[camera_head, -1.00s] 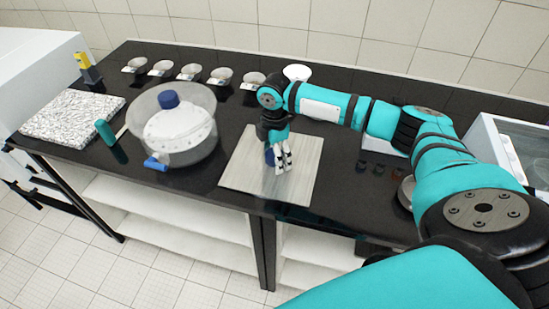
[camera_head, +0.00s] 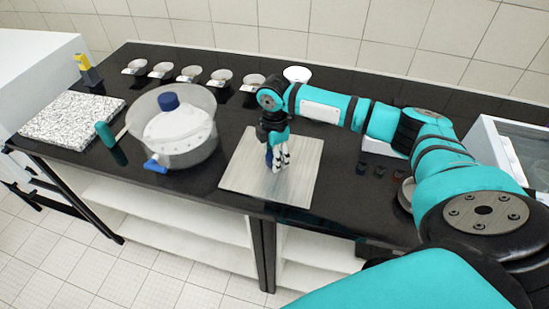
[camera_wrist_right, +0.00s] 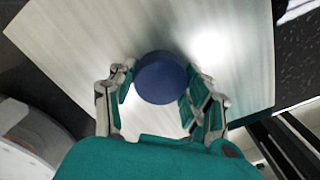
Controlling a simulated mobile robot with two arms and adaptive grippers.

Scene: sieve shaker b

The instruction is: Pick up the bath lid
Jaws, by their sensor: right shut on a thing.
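The bath lid appears to be the flat, pale grey square plate (camera_head: 303,180) with a round dark blue knob (camera_wrist_right: 160,78) on top. It lies level at the dark bench's front middle; I cannot tell whether it rests on the bench or is slightly raised. My right gripper (camera_head: 279,164) points down over it. In the right wrist view, the right gripper's fingers (camera_wrist_right: 162,98) stand on both sides of the knob, shut on it. In the head view the fingers partly hide the knob. My left gripper is not in view.
A clear round vessel (camera_head: 200,144) with a blue cap and blue tap stands left of the plate. Several small bowls (camera_head: 222,77) line the back. A speckled slab (camera_head: 70,118) lies far left. A white glass-topped box (camera_head: 497,140) stands right. Small dark pieces (camera_head: 380,171) lie between.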

